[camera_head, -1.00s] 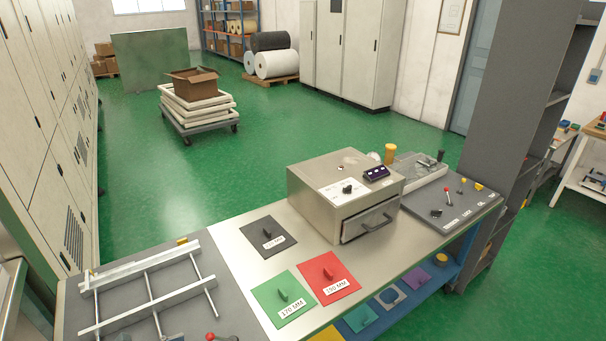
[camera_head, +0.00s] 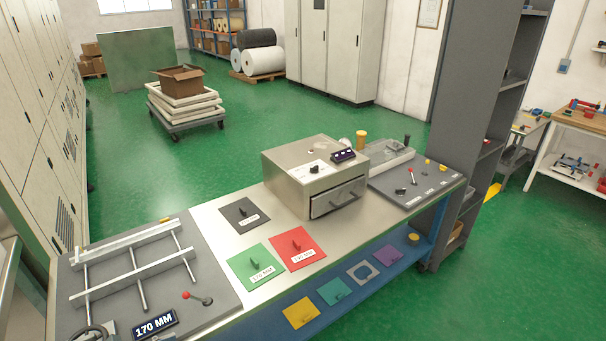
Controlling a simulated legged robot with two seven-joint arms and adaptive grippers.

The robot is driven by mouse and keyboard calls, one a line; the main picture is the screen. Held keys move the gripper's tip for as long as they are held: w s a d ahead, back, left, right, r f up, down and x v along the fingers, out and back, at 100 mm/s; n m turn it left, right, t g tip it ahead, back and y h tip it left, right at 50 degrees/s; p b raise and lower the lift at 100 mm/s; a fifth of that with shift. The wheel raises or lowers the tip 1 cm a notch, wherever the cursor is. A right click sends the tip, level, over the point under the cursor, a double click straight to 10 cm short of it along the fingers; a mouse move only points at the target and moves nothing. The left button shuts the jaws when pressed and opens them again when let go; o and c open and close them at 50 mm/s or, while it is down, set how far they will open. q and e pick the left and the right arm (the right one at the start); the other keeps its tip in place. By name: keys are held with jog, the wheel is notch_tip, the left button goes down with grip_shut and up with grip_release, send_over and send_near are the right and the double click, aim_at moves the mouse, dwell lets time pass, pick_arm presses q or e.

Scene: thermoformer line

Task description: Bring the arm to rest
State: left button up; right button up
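Neither of my grippers and no part of my arms shows in the head view. The workbench (camera_head: 215,225) runs across the view. On it stand a metal oven-like box (camera_head: 285,178) with a front drawer, a grey control panel (camera_head: 418,184) with levers, and a frame of metal rails (camera_head: 140,265) on a grey plate. A black plate (camera_head: 243,214), a green plate (camera_head: 254,267) and a red plate (camera_head: 298,248) lie flat between them. A display reading 170 MM (camera_head: 154,324) and a red-knobbed lever (camera_head: 196,297) are near the rail frame.
A blue lower shelf (camera_head: 373,297) holds yellow, teal and purple plates. A dark grey shelving unit (camera_head: 468,110) stands at the bench's right end. Cabinets (camera_head: 40,120) line the left. A cart with trays and a box (camera_head: 186,112) stands on open green floor behind.

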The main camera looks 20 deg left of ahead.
pick_arm(q)
notch_tip(320, 180, down, 14)
jog(key=d+n+t+y, duration=0.1)
jog(key=n+y, duration=0.7)
jog(key=n, duration=1)
jog(key=d+r+n+y, duration=0.15)
jog(key=n+y, duration=0.55)
jog(key=n, duration=1)
jog(key=s+d+f+n+g+h, duration=0.35)
jog(key=s+d+f+g, duration=0.2)
jog(key=s+d, duration=0.35)
jog(key=s+d+f+n+g+h, duration=0.2)
jog(key=s+d+f+n+g, duration=0.3)
jog(key=s+d, duration=0.4)
notch_tip(320, 180, down, 22)
jog(key=s+m+p, duration=0.1)
jog(key=s+p, duration=0.1)
jog(key=p, duration=0.5)
jog(key=shift+d+r+m, duration=0.2)
jog(key=shift+m, duration=0.15)
pick_arm(e)
jog(key=s+f, duration=0.2)
jog(key=f, duration=0.7)
jog(key=s+f, duration=0.1)
jog(key=f, duration=0.9)
jog(key=shift+s+d+g, duration=0.15)
jog(key=shift+s+g, duration=0.15)
jog(key=shift+s, duration=0.1)
